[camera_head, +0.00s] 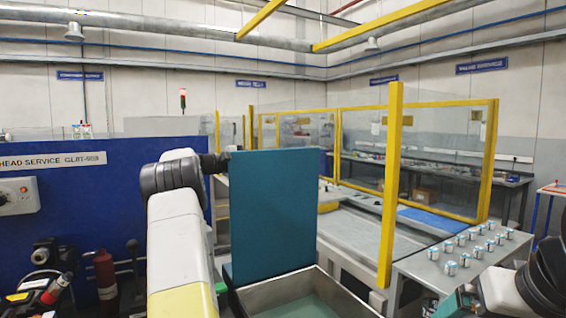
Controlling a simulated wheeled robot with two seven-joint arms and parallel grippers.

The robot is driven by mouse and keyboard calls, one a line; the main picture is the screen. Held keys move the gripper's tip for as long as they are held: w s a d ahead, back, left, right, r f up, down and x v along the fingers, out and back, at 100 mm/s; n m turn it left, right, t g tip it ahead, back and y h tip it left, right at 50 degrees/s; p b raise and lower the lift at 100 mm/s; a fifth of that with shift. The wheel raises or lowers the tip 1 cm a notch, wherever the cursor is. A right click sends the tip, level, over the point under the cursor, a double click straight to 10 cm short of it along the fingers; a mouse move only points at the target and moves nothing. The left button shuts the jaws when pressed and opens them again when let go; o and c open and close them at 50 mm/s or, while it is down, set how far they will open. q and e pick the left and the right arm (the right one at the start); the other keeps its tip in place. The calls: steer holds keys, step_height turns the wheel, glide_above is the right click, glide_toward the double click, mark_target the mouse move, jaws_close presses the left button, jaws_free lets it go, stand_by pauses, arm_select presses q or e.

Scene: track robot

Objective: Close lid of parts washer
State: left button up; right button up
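The parts washer's lid (273,215) is a flat teal panel standing upright, open, at the back of the washer. In front of it is the metal washer tub (258,296), with greenish liquid (310,300) inside, cut off by the bottom edge. My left arm rises left of the washer. Its dark gripper end (217,163) is at the lid's upper left edge, partly hidden by the lid; I cannot tell whether it touches the lid or is open. My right arm is at the bottom right.
A metal table (425,268) with several small cans stands at the right. A yellow post (390,190) and yellow-framed clear panels stand behind the washer. A blue machine panel (110,190) fills the left, with a red extinguisher (105,272) in front of it.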

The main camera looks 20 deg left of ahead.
arm_select(q)
jaws_close()
steer(key=shift+r, duration=0.15)
stand_by(1.0)
